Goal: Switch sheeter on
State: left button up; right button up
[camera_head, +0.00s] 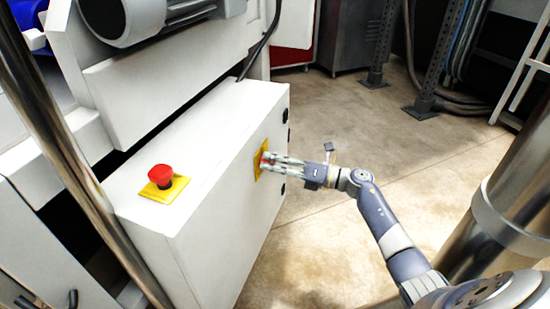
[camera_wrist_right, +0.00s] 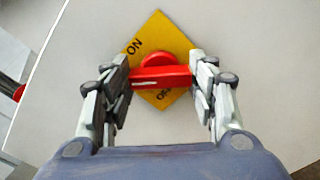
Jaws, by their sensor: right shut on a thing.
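The sheeter (camera_head: 218,195) is a large white machine with a white control box at its lower side. A red rotary switch (camera_wrist_right: 160,76) sits on a yellow diamond plate (camera_wrist_right: 158,30) on the box's right-hand face. The plate shows "ON" at upper left and "OFF" lettering at lower right in the wrist view. The switch's red bar lies nearly level across the picture there. My right gripper (camera_head: 268,159) is shut on the switch, with one finger at each end of the bar. In the head view its fingers hide most of the switch. My left gripper is not in view.
A red emergency-stop button (camera_head: 161,175) on a yellow base stands on top of the box. A metal pole (camera_head: 62,130) crosses the left side. Open floor (camera_head: 350,130) lies right of the box. Grey posts (camera_head: 425,75) and hoses stand at the back.

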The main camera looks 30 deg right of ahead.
jog(key=shift+r+m, duration=0.15)
jog(key=shift+m, duration=0.35)
jog(key=m+p, duration=0.2)
jog(key=shift+m, duration=0.4)
jog(key=m+p, duration=0.2)
jog(key=m, duration=0.2)
jog(key=shift+m+p, duration=0.4)
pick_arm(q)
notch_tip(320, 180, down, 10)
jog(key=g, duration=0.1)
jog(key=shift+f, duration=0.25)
pick_arm(e)
jog(key=shift+f+m, duration=0.2)
jog(key=shift+m, duration=0.3)
jog(key=o, duration=1.1)
jog(key=shift+w, duration=0.1)
jog(key=shift+c, duration=0.2)
